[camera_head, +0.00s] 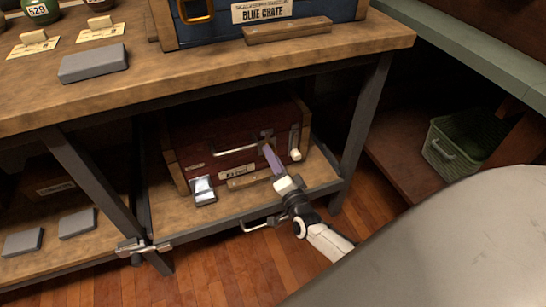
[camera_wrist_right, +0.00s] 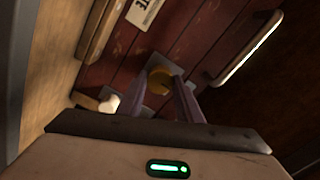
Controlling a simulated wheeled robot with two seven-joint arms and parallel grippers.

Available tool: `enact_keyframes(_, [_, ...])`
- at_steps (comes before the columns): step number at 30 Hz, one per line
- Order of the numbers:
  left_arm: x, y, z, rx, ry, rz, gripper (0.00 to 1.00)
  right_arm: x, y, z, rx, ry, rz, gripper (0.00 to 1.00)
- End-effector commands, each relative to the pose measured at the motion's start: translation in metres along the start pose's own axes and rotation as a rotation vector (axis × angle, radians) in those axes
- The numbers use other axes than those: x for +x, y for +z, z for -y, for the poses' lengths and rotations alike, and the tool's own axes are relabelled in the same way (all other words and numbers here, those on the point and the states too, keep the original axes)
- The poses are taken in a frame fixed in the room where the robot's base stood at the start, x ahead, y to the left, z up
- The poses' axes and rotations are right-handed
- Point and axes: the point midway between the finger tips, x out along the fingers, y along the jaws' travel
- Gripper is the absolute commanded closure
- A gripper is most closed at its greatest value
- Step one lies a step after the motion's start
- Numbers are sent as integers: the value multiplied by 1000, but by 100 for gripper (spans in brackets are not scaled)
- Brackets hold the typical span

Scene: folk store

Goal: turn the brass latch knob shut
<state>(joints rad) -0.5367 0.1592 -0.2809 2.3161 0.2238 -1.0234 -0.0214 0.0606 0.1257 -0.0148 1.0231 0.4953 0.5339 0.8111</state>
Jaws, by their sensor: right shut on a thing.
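The brass latch knob (camera_wrist_right: 160,79) is a round yellow disc on a grey plate on the front of a dark red wooden chest (camera_head: 215,140). In the right wrist view it sits between the tips of my right gripper's two purple-grey fingers. My right gripper (camera_head: 268,152) reaches into the lower shelf and its fingers meet the right part of the chest's front. It is shut on the knob, which the fingers hide in the head view. My left gripper is not in view.
The chest has a metal bar handle (camera_head: 235,150) and stands on the lower shelf (camera_head: 165,215), under the tabletop (camera_head: 200,90). A dark table leg (camera_head: 360,130) rises right of my right gripper. A green basket (camera_head: 465,145) stands farther right. A blue crate (camera_head: 220,28) is above.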

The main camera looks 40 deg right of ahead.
Motion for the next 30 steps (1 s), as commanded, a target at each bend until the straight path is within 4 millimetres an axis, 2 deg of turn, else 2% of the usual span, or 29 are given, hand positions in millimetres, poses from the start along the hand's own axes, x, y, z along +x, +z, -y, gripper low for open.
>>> enact_keyframes(18, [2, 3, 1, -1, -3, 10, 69, 0, 0, 0, -40, 0, 2, 90])
enact_keyframes(19, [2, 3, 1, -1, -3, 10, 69, 0, 0, 0, -40, 0, 2, 63])
enact_keyframes(21, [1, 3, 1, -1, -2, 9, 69, 0, 0, 0, -39, 0, 2, 51])
enact_keyframes(30, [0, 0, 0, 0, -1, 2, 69, -1, 0, 0, -37, 0, 1, 49])
